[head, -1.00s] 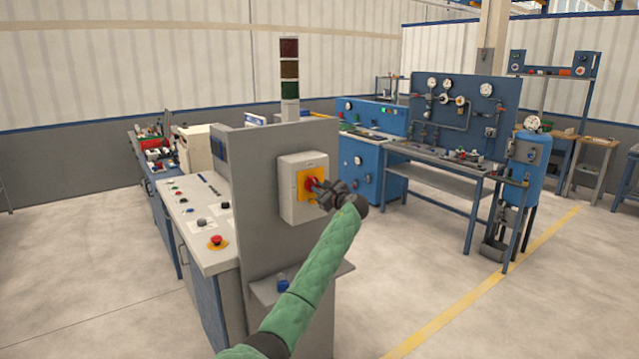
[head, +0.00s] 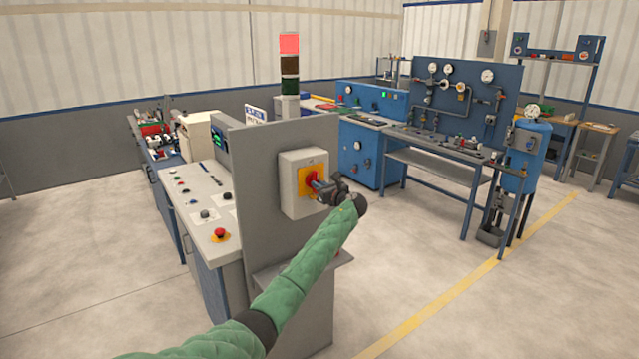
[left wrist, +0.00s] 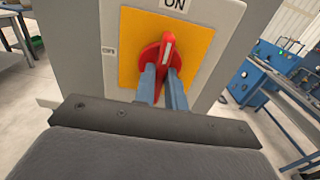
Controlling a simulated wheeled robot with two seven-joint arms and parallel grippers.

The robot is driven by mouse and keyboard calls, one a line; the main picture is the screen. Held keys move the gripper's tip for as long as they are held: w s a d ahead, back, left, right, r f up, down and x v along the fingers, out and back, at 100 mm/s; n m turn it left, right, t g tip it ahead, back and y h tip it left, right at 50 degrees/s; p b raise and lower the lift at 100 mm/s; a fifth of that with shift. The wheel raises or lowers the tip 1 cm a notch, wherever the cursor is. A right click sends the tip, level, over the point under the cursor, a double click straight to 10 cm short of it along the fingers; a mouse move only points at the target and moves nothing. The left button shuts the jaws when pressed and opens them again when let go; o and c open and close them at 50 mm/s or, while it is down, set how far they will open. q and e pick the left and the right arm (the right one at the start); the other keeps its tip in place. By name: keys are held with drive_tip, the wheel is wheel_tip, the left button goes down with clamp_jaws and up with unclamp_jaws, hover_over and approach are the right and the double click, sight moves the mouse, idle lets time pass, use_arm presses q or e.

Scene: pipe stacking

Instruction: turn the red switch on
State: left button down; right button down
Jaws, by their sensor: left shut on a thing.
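The red switch (head: 311,177) is a rotary knob on a yellow plate, on a grey box fixed to the side panel of the control console. In the left wrist view the red switch (left wrist: 165,48) has its handle nearly upright, its white mark toward the "ON" label (left wrist: 174,3). An "OFF" label (left wrist: 108,50) is at the left of the plate. My left gripper (left wrist: 161,72) is shut on the handle, one blue-grey finger on each side. In the head view my left gripper (head: 317,185) reaches the box from the right. My right gripper is not in view.
A signal tower (head: 289,62) above the console has its red top lamp lit. The console (head: 206,212) carries buttons and a red emergency knob (head: 219,233). A blue gauge bench (head: 455,130) stands behind at right. The floor in front is clear.

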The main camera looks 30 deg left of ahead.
use_arm(q)
drive_tip(key=shift+f, duration=0.15)
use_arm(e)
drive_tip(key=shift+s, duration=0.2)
use_arm(q)
drive_tip(key=c, duration=1.5)
unclamp_jaws()
drive_tip(key=shift+o, duration=0.2)
drive_tip(key=shift+d, duration=0.15)
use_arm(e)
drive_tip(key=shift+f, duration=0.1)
